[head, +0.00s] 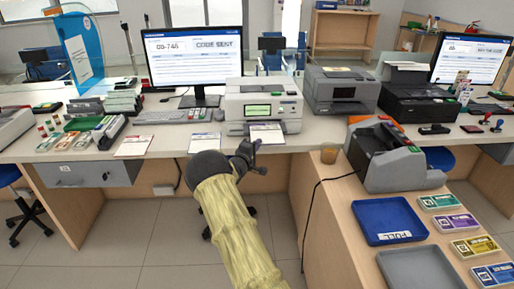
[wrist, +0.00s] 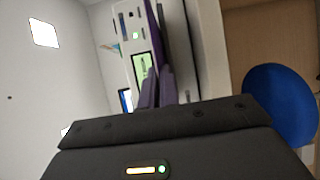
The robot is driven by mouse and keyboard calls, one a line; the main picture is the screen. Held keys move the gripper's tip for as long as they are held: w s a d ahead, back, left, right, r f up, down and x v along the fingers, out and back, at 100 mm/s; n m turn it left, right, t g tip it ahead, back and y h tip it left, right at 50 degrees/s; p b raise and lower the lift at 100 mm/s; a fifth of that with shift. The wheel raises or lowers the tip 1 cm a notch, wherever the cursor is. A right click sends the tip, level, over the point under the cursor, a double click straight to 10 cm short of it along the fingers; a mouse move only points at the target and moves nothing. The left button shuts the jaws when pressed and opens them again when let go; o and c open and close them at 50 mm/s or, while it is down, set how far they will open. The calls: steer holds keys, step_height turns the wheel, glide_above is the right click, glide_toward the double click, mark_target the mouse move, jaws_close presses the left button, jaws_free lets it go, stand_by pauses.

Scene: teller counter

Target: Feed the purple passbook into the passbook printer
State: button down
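The passbook printer (head: 263,101) is a white box with a green display, standing on the counter in front of the left monitor. My gripper (head: 246,151) is low at its front, just off the counter edge. In the wrist view, the purple passbook (wrist: 154,30) shows nearly edge-on as a thin strip between my two fingers (wrist: 159,88), which look closed on it. It points toward the printer front, whose green display (wrist: 143,67) is beside it. A pale flat piece (head: 266,133) shows at the printer's front in the head view; I cannot tell if it is the passbook.
Another pale booklet or sheet (head: 204,142) lies left of the printer, and a red-edged card (head: 134,146) further left. A grey printer (head: 340,91) stands to the right. A banknote machine (head: 393,158), blue tray (head: 389,220) and note bundles fill the right counter. A blue stool (wrist: 281,103) is below.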

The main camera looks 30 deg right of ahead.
mark_target(256, 139)
steer(key=shift+w+d+b, duration=0.3)
steer(key=shift+w+b, duration=0.05)
steer(key=shift+w, duration=0.3)
steer(key=shift+w+d+b, duration=0.3)
steer(key=shift+w+b, duration=0.05)
steer(key=shift+w, duration=0.25)
steer(key=shift+w+d+b, duration=0.3)
steer(key=shift+w+b, duration=0.05)
steer(key=shift+w, duration=0.3)
steer(key=c, duration=1.6)
jaws_free()
steer(key=shift+f, duration=0.1)
steer(key=s+a+b, duration=0.1)
steer(key=s, duration=0.1)
steer(key=s+a+b, duration=0.1)
steer(key=s+b, duration=0.1)
steer(key=s+a+b, duration=0.1)
steer(key=s+b, duration=0.1)
steer(key=shift+s, duration=0.15)
steer(key=shift+s, duration=0.1)
